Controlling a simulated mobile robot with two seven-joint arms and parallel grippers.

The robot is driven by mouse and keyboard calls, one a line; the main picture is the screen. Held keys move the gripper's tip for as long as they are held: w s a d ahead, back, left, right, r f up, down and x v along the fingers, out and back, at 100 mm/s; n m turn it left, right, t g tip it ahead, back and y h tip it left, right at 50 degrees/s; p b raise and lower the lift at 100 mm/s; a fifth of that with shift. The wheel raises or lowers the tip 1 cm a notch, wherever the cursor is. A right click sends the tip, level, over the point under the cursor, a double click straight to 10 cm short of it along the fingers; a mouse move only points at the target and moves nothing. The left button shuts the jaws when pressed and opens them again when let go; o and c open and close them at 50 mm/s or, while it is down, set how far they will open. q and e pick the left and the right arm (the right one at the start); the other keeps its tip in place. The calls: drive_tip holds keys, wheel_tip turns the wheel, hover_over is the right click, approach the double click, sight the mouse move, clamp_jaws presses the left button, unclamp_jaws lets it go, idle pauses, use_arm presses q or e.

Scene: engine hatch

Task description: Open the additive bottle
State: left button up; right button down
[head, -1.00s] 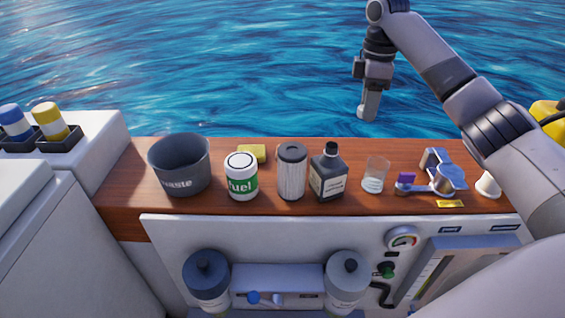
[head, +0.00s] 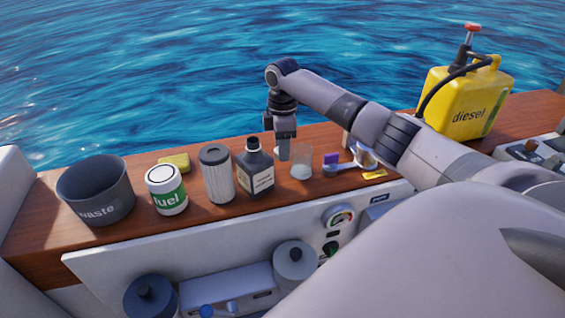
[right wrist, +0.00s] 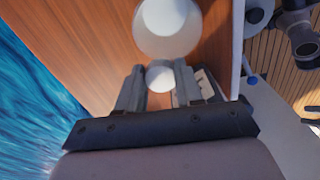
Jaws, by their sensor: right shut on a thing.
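The additive bottle appears to be the dark bottle (head: 256,168) with a pale label, standing upright on the wooden ledge in the head view; its dark cap (head: 252,143) is on. My right gripper (head: 283,152) points down just to the right of the bottle, in front of or above the clear cup, apart from the bottle's cap. In the right wrist view my right gripper (right wrist: 159,82) is shut on a small white round thing (right wrist: 160,76), whose kind I cannot tell. My left gripper is not in view.
The clear cup (head: 301,163) stands right of the bottle, a ribbed filter (head: 217,173) to its left.

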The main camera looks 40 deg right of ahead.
sight(283, 171)
wheel_tip(283, 171, down, 5)
drive_tip(key=shift+r, duration=0.15)
drive_tip(key=shift+f, duration=0.25)
drive_tip(key=c, duration=0.7)
unclamp_jaws()
drive_tip(key=shift+f, duration=0.15)
drive_tip(key=shift+c, duration=0.2)
wheel_tip(283, 171, up, 12)
drive_tip(key=shift+r+p, duration=0.25)
drive_tip(key=shift+p, duration=0.05)
